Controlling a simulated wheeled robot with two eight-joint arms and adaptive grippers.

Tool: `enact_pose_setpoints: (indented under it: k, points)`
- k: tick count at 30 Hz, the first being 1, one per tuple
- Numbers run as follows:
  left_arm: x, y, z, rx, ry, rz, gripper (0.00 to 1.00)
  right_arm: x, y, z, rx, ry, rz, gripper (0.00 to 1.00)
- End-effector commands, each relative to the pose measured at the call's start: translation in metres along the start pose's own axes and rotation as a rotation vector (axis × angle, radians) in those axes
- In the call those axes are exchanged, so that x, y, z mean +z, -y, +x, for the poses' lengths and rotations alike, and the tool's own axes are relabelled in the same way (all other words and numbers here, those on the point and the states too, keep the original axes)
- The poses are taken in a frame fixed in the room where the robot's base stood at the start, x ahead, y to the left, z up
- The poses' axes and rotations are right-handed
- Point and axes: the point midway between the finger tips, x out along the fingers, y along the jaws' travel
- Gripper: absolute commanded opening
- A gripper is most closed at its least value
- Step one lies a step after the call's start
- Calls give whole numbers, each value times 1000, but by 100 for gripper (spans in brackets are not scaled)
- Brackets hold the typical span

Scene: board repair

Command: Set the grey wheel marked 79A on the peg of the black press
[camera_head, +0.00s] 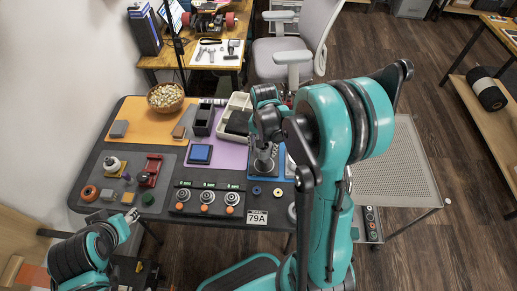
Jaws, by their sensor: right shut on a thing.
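My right gripper (263,150) points down over the blue mat (257,190) right of the table's middle. It is shut on a small grey thing (263,164), partly covered by the gripper; I cannot read a mark on it. I cannot make out the black press or its peg clearly there. A grey round part (292,212) shows beside my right arm. My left gripper (132,215) is low at the left, its fingers too small to judge.
The dark table (96,160) holds a panel with three dials (207,197), a blue block (200,153), a white bin (238,103), a bowl (166,96) and a red tool (151,168). My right arm hides much of the table's right end.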

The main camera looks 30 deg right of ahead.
Motion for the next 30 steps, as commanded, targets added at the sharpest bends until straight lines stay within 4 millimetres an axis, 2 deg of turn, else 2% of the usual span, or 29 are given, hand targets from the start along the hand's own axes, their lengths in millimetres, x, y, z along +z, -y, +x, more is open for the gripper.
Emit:
enact_pose_setpoints:
  k: [7, 19, 30]
  points:
    - [5, 0, 7, 0, 0, 0, 40, -3, -4, 10, 0, 0, 52, 24]
    - [19, 0, 26, 0, 0, 0, 40, -3, -4, 42, 0, 0, 48, 24]
    - [19, 0, 27, 0, 0, 0, 40, -3, -4, 44, 0, 0, 48, 24]
